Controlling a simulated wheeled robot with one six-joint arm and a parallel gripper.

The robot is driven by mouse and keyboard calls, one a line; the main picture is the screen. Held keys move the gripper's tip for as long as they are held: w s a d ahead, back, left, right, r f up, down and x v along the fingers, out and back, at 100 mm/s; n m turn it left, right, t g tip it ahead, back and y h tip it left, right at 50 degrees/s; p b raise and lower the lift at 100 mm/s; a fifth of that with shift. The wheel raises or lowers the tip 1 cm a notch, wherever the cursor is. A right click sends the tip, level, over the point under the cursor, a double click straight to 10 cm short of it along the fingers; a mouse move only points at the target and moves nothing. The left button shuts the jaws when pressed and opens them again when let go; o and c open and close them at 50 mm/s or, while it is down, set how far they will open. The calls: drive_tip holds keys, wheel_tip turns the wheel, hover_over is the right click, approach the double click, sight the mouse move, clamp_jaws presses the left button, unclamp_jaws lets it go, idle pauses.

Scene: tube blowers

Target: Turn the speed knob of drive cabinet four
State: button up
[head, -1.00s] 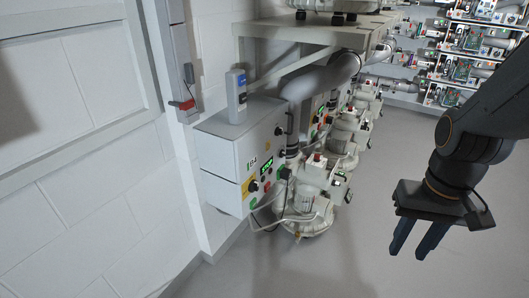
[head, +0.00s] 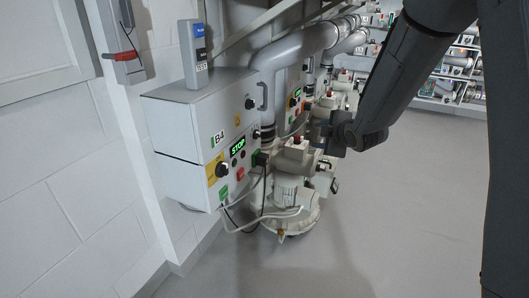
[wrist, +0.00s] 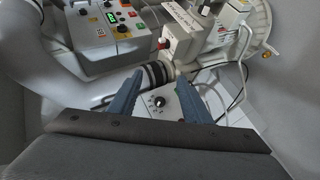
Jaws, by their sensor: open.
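Drive cabinet four, a white box (head: 178,118) marked "B4", stands at the left of the head view. Its front has a lit green "STOP" display (head: 238,146), a small black knob (head: 250,103) higher up, and a black rotary handle (head: 222,169) on a yellow plate. My gripper (head: 318,130) is right of the cabinet front, apart from it and partly hidden by my wrist. In the wrist view my gripper (wrist: 158,92) is open and empty. A black knob with a dial scale (wrist: 158,101) shows between its fingers; I cannot tell which cabinet bears it.
Grey pipes (head: 292,46) run above and behind the cabinet. A blower (head: 287,190) with cables stands close at its right. More cabinets and blowers line up behind. The floor (head: 360,230) in front is clear.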

drive_tip(key=w+a+f+n+t+y+b, duration=0.2)
drive_tip(key=w+a+f+n+y+b, duration=0.2)
drive_tip(key=w+a+f+n+b, duration=0.25)
drive_tip(key=n+g+y+b, duration=0.1)
drive_tip(key=n+y+b, duration=0.7)
drive_tip(key=n, duration=0.2)
approach(260, 134)
drive_tip(key=b+x, duration=0.2)
drive_tip(key=x, duration=0.5)
drive_tip(key=shift+w+a+f, duration=0.1)
drive_tip(key=shift+w+a, duration=0.2)
drive_tip(key=c, duration=0.7)
drive_tip(key=shift+c, duration=0.7)
